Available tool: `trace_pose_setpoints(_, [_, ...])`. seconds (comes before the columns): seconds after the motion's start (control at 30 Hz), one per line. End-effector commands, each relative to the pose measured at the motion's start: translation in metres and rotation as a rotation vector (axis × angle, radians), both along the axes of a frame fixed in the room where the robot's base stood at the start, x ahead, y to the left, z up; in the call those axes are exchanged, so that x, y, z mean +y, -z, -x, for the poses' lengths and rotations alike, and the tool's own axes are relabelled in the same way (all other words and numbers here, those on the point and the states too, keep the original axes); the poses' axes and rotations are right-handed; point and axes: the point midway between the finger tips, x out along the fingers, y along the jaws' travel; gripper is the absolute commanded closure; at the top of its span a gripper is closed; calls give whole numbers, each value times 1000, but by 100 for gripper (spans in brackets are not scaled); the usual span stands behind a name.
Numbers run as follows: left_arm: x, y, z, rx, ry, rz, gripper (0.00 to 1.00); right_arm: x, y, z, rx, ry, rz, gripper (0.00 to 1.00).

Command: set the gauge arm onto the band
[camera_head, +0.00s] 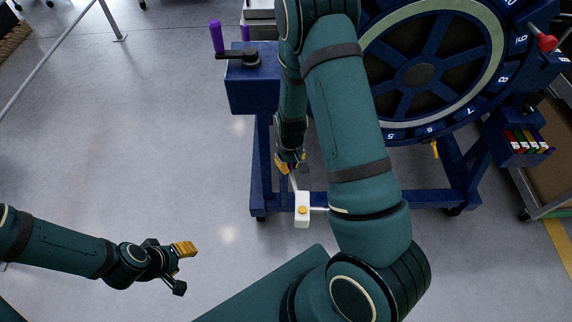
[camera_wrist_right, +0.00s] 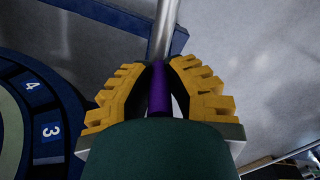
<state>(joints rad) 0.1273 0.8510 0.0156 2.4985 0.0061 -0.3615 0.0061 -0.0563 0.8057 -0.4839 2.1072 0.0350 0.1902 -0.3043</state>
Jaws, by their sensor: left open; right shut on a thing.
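I take this to be the gauge arm. In the head view a thin rod runs from the gripper to a white block with a yellow button (camera_head: 302,210). The wheel has a pale ring (camera_head: 428,119) inside a blue numbered rim (camera_head: 403,134); which is the band is unclear. My left gripper (camera_head: 181,265) is open and empty over the floor.
A blue box with a purple-handled crank (camera_head: 237,56) stands left of the wheel. A red knob (camera_head: 547,42) and a blue bin of coloured items (camera_head: 525,143) are at the right. Blue frame legs (camera_head: 259,180) stand near my right gripper.

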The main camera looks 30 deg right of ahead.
Motion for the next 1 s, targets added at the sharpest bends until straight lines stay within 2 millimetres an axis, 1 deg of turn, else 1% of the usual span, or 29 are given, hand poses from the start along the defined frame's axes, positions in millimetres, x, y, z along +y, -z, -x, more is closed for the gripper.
trace_pose_setpoints(0.2, [0, 7, 2, 5, 4, 1, 53, -24, 1, 7, 0, -171, 1, 100])
trace_pose_setpoints(0.47, [-1, 15, 5, 11, 8, 2, 53, -53, 1, 9, 0, -420, 1, 100])
trace_pose_setpoints(0.73, [-1, 18, 6, 14, 11, 3, 53, -83, 1, 4, 1, -677, 1, 100])
trace_pose_setpoints(1.0, [-1, 15, 5, 12, 9, 3, 53, -110, 0, -9, 2, -934, 0, 100])
